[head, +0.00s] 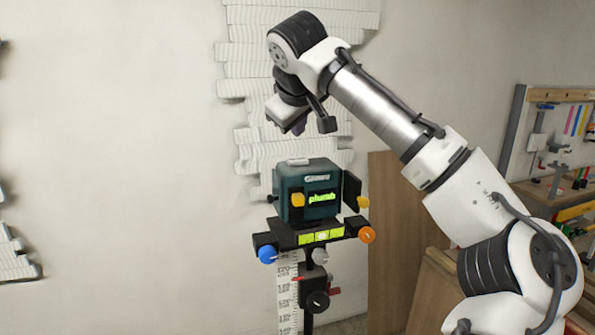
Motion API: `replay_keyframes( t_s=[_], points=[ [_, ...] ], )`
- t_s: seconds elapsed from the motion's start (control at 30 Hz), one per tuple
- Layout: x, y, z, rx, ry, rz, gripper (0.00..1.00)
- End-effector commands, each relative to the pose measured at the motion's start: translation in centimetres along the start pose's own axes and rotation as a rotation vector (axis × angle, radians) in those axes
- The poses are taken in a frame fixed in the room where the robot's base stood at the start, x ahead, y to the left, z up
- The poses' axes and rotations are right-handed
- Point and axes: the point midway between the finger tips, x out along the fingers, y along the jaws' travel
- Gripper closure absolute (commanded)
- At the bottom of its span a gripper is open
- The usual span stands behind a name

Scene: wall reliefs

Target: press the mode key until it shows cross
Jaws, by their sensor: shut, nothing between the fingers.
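A dark teal box-shaped device (305,190) stands on a stand in the middle of the head view. Its front display (322,198) reads "plumb" in green. A light grey key-like block (298,162) sits on its top; I cannot tell for sure that it is the mode key. Yellow knobs (298,200) sit on its front and side. My gripper (298,126) is above the device, a little to its left, pointing down and apart from it. Its fingers are shut and empty, small and partly hidden by the gripper body.
Below the device is a black platform with a green bubble level (321,236), a blue knob (267,254) and an orange knob (367,235). A measuring staff (288,290) stands behind the stand. Wooden boards (395,220) lean right. A tool bench (560,185) stands far right.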

Motion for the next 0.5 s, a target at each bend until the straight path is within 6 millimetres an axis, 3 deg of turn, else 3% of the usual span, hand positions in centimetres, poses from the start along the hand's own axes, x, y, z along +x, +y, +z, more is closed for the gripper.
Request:
replay_keyframes(
  t_s=[0.03, 0.2, 0.5],
  points=[
    [1.0, -0.8, 0.7, -0.001, -0.001, 0.000, 1.00],
    [2.0, -1.5, 1.4, 0.000, 0.002, -0.002, 1.00],
    [2.2, -1.6, 1.6, 0.000, 0.001, 0.000, 1.00]
  ],
)
